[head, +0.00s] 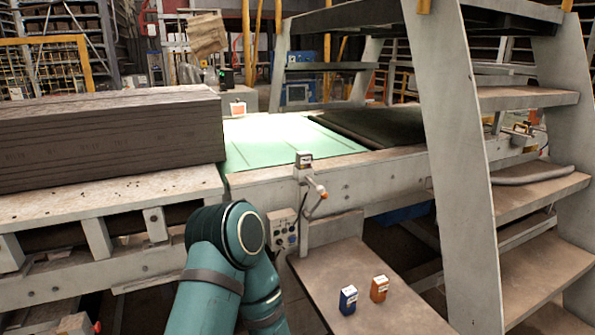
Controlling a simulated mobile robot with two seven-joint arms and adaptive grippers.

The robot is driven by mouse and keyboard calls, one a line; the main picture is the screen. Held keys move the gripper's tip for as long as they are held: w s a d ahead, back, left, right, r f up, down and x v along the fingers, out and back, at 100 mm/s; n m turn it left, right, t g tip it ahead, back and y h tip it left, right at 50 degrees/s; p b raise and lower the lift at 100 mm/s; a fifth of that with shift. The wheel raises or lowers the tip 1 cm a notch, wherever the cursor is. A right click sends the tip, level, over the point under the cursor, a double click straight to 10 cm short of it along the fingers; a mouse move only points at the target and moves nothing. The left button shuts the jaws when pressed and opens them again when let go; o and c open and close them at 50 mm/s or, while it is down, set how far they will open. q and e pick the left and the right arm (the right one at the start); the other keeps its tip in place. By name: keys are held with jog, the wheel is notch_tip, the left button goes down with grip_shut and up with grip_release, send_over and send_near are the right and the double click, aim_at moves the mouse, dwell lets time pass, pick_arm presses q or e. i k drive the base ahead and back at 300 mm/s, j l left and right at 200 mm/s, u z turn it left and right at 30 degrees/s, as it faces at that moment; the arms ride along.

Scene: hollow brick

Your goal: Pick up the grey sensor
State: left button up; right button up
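A small grey box with a pale label (304,159), which looks like the grey sensor, sits on the front edge of the machine's frame, near the middle of the head view. It is upright, and nothing of mine touches it. A teal arm of mine rises from the bottom, left of centre, and bends below and to the left of the box. Its gripper is not visible, and neither is my other gripper.
A small blue box (348,299) and an orange box (379,288) stand on a low board (345,262). A lever with an orange tip (317,188) juts out just below the grey box. Large grey steps (465,150) block the right. A stack of dark boards (110,135) fills the left.

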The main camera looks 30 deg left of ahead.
aim_at(304, 159)
jog(key=k+z, duration=0.2)
jog(key=z, duration=0.15)
jog(key=k+l+z, duration=0.1)
jog(key=z, duration=0.25)
jog(key=j+z, duration=0.25)
jog(key=z, duration=0.2)
jog(key=k+j+z, duration=0.1)
jog(key=z, duration=0.3)
jog(key=j, duration=0.55)
jog(key=k+j, duration=0.1)
jog(key=j, duration=0.45)
